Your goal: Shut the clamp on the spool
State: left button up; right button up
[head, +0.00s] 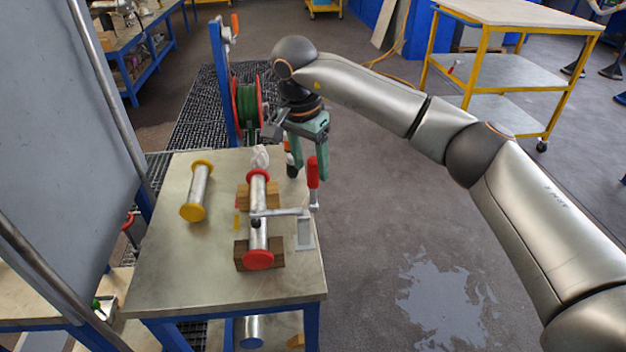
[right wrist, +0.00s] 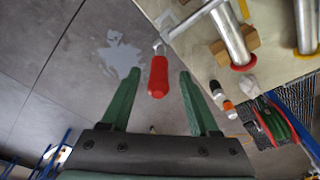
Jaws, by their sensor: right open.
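The spool (head: 258,205) is a silver tube with red end flanges, lying on wooden blocks on the table; part of it also shows in the right wrist view (right wrist: 232,36). The clamp (head: 280,212) has its metal arm reaching across the spool's middle. Its red handle (head: 313,173) stands roughly upright at the table's right edge. I cannot tell whether the arm presses on the spool. My right gripper (head: 309,175) is open and empty, pointing down behind the handle. In the right wrist view the red handle (right wrist: 158,77) appears between the open fingertips (right wrist: 160,74). My left gripper is out of view.
A yellow-flanged spool (head: 197,190) lies on the table (head: 165,275) to the left. A green hose reel (head: 247,105) on a blue post stands behind the table. A grey panel (head: 70,100) rises at the left.

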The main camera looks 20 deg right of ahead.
jog(key=r, duration=0.4)
jog(key=a+r, duration=0.1)
jog(key=r, duration=0.1)
jog(key=shift+s+r, duration=0.15)
jog(key=shift+s, duration=0.15)
